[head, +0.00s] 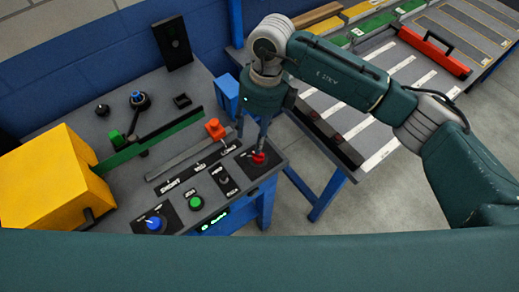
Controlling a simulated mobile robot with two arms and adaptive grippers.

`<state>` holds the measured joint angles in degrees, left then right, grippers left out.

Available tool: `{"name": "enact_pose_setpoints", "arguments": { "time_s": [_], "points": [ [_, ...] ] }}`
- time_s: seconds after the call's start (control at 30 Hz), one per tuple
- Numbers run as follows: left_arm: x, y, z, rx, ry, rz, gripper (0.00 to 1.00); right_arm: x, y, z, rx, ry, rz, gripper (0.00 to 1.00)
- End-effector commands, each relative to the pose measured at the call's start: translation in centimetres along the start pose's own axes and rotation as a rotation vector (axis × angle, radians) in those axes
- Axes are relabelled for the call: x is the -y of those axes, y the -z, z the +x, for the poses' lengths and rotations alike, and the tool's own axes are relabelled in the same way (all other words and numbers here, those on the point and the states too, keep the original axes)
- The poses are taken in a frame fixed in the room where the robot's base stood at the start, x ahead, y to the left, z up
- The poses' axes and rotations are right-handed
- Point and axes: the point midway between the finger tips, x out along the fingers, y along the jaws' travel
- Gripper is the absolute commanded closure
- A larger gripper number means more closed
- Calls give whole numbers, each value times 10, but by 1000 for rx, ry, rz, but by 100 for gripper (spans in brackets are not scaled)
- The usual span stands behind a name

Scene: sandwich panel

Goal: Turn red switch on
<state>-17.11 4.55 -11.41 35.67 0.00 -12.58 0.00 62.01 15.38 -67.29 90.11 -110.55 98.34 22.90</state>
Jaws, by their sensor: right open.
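The red switch (258,157) is a small red knob on a black plate at the right end of the grey control panel (185,183). My right gripper (251,141) points down just above and behind it, with its fingers apart and nothing seen between them. One finger comes down right by the knob; I cannot tell whether it touches. The switch's position is too small to read. My left gripper is not in view.
Close by are an orange slider knob (214,129), a green button (195,202) and a blue dial (153,223). A yellow box (52,180) with a green bar stands at the left. A second table holds a red-handled tool (435,52).

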Motion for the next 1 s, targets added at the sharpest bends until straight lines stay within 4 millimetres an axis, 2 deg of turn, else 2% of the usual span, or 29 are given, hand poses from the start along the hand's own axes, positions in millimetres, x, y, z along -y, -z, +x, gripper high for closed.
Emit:
{"name": "enact_pose_setpoints", "arguments": {
  "time_s": [0.07, 0.17, 0.7, 0.83, 1.0],
  "points": [
    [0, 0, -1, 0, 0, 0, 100, 15, 5, -4, -24, 56, 8, 53],
    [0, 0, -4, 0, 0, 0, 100, 20, 7, 0, -35, 73, 12, 53],
    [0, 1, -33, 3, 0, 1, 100, 24, 10, 88, -32, 66, 11, 53],
    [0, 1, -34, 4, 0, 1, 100, 25, 10, 99, -31, 67, 11, 53],
    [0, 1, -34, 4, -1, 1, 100, 26, 10, 102, -30, 68, 9, 53]
  ]
}}
